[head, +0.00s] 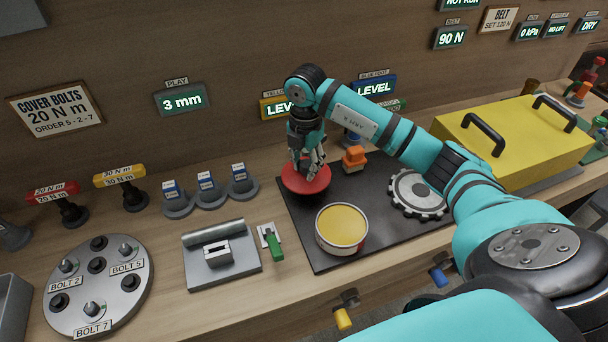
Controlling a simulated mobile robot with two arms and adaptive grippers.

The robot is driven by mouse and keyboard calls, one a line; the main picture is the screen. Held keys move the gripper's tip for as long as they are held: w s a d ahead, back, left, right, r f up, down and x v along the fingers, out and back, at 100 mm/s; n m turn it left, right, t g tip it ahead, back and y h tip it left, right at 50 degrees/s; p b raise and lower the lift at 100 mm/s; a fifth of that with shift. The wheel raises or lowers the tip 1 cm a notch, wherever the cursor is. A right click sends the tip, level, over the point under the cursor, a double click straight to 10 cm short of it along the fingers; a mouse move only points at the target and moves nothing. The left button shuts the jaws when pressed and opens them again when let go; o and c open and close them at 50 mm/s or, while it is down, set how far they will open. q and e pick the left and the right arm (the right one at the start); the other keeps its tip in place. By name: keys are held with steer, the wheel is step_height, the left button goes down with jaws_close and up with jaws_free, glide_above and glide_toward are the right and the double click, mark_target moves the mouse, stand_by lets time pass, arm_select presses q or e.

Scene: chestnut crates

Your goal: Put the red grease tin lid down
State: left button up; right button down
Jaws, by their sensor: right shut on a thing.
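The red grease tin lid (304,181) is a round red disc at the back left of the black mat. My right gripper (308,168) points down and is shut on the lid from above. I cannot tell whether the lid touches the mat or hangs just above it. The open grease tin (342,229), full of yellow grease, stands on the mat in front of and to the right of the lid. My left gripper is not in view.
The black mat (375,225) also bears an orange part (354,158) and a toothed gear (417,192). A green-handled tool (272,241) and a grey metal block (221,254) lie left of the mat. A yellow cover (512,145) stands at right.

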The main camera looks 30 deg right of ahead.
steer(key=shift+f, duration=0.7)
step_height(320, 180, down, 3)
steer(key=shift+d+f+p, duration=0.1)
steer(key=shift+p, duration=0.35)
steer(key=shift+f, duration=0.2)
steer(key=c, duration=1)
jaws_free()
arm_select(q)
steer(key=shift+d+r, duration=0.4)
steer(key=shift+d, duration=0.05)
arm_select(e)
steer(key=shift+o, duration=0.2)
steer(key=shift+r, duration=0.15)
